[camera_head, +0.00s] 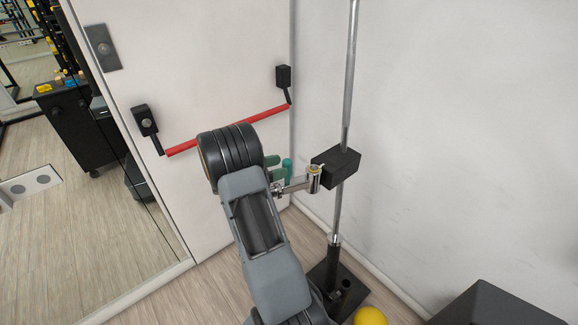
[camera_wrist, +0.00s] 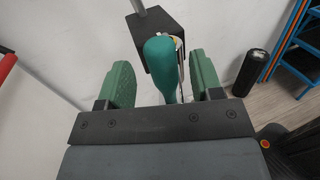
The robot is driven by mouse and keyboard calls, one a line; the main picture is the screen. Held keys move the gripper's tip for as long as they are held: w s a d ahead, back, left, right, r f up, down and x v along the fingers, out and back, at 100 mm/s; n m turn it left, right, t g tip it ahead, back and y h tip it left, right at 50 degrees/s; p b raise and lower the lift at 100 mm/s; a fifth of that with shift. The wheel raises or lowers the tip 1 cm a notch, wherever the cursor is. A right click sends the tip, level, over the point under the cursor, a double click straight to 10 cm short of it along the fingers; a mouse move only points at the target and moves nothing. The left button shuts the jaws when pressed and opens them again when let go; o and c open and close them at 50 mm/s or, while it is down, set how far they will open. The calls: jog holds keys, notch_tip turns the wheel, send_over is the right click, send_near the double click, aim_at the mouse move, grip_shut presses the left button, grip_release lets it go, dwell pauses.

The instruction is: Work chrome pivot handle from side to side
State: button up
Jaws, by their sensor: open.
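The chrome pivot handle (camera_head: 298,186) sticks out to the left from a black block (camera_head: 338,166) on a vertical metal pole. Its teal grip (camera_head: 287,166) shows beside my green fingers in the head view. In the wrist view, the teal grip (camera_wrist: 160,62) lies between the two fingers of my gripper (camera_wrist: 162,75). The fingers are open, with a visible gap on each side of the grip. The black block (camera_wrist: 150,42) is beyond the grip. My arm hides part of the handle area in the head view.
A white door with a red push bar (camera_head: 188,145) stands behind my arm. The pole's black base (camera_head: 335,285) is on the floor near a yellow ball (camera_head: 370,316) and a dark box (camera_head: 500,305). A black roller (camera_wrist: 250,73) and blue frame (camera_wrist: 300,40) are at right.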

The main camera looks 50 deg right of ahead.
jog(key=b+v, duration=0.1)
jog(key=v, duration=0.7)
jog(key=shift+w+a, duration=0.15)
jog(key=shift+a, duration=0.15)
jog(key=shift+r, duration=0.1)
